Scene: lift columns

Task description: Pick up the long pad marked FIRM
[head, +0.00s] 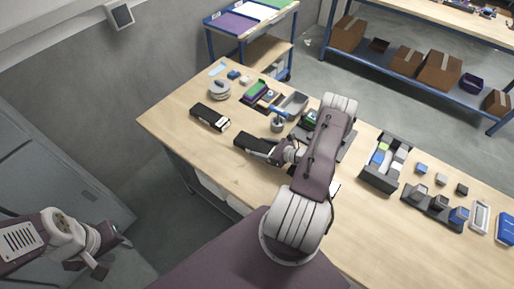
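Two long black pads lie on the wooden table (330,235). One pad (207,115) lies at the left, with a white label on its right end. The other pad (254,147) lies nearer the middle, and my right gripper (279,157) is at its right end. The lettering on the pads is too small to read, so I cannot tell which says FIRM. The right gripper overlaps the pad's end in the picture, and I cannot tell whether its fingers are closed on it. My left gripper (112,256) is off the table at the lower left, open and empty.
Behind the pads are a grey round item (219,90), a grey tray (294,103) and a cup with a blue item (277,124). A dark organiser (385,163) and several small blocks stand at the right. The table's front left is clear.

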